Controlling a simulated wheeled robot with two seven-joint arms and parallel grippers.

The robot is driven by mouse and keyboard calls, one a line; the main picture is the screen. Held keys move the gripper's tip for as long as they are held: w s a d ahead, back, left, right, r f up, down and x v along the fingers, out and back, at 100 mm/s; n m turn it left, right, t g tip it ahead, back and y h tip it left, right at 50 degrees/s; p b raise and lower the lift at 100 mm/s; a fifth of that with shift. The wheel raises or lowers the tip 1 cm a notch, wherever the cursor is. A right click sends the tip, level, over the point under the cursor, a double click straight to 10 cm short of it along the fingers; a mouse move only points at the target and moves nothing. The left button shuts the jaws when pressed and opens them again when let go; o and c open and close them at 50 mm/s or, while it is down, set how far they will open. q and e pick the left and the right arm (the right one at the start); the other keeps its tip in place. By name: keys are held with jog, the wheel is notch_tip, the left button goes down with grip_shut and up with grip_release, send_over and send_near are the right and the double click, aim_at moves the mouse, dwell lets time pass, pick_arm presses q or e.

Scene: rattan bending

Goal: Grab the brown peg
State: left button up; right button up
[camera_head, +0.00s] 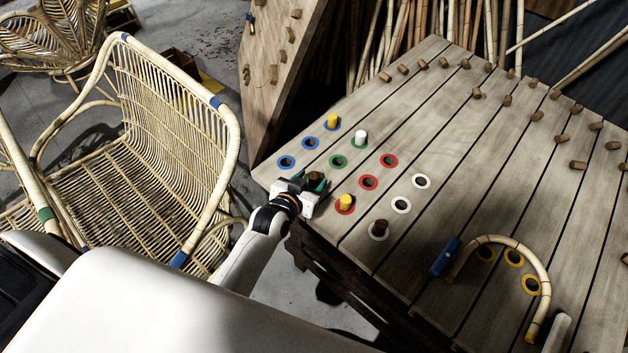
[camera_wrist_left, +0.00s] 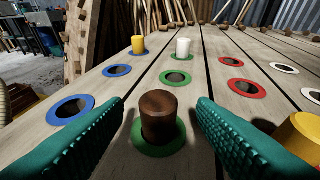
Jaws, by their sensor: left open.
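A dark brown peg (camera_wrist_left: 160,118) stands upright in a green-ringed hole in the wooden table. My left gripper (camera_wrist_left: 162,108) is open, with its green ribbed fingers on either side of this peg and a visible gap to each. In the head view the same brown peg (camera_head: 315,178) shows between the fingers of my left gripper (camera_head: 312,184), at the table's near left edge. A second brown peg (camera_head: 380,227) stands in a white-ringed hole farther right. My right gripper is not seen.
Yellow pegs (camera_head: 333,121) (camera_head: 346,201) and a white peg (camera_head: 360,137) stand in coloured rings nearby. A bent rattan piece with a blue part (camera_head: 445,257) lies at the right. Small wooden pegs line the table's far side. A rattan chair (camera_head: 150,150) stands left.

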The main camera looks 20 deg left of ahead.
aim_at(311, 180)
pick_arm(q)
jog(key=shift+x, duration=1.55)
jog(key=shift+a, duration=0.1)
jog(key=shift+s, duration=0.1)
jog(key=shift+c, duration=0.2)
